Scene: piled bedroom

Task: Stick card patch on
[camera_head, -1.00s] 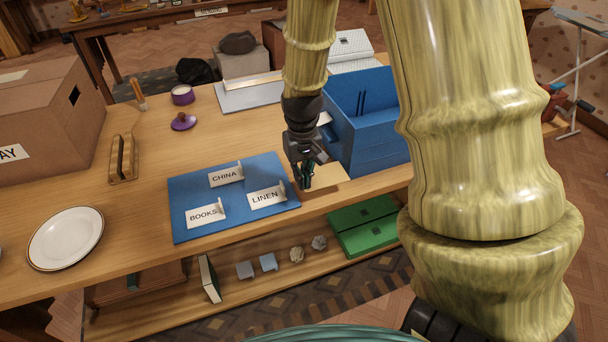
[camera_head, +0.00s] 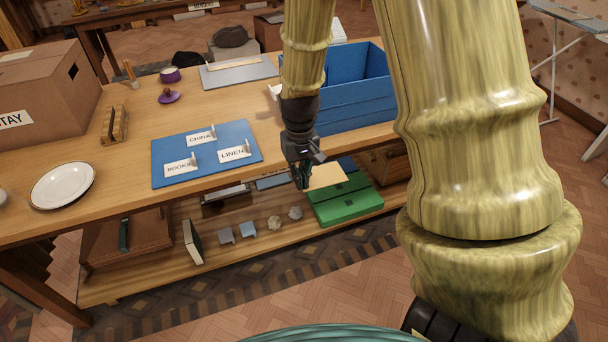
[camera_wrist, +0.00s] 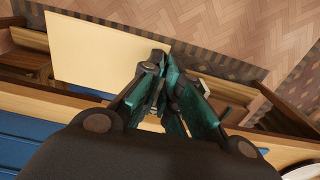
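The card patch (camera_head: 327,176) is a plain cream, flat piece in the head view. My gripper (camera_head: 303,182) is shut on one edge of it, and the card juts out to the right of the fingers. In the wrist view, the card (camera_wrist: 100,52) spreads to the left of the teal fingertips (camera_wrist: 167,62), which pinch it near its corner. The card hangs clear, past the table's front edge. A brown cardboard box (camera_head: 45,92) marked "STAY" stands at the table's left end, with a dark hole in its side.
A blue bin (camera_head: 355,112) stands right of the gripper on the table (camera_head: 115,190). A blue mat (camera_head: 222,134) holds CHINA, BOOKS and LINEN labels. A white plate (camera_head: 62,186) lies at left. Below are a green box (camera_head: 346,207) and a shelf with small items.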

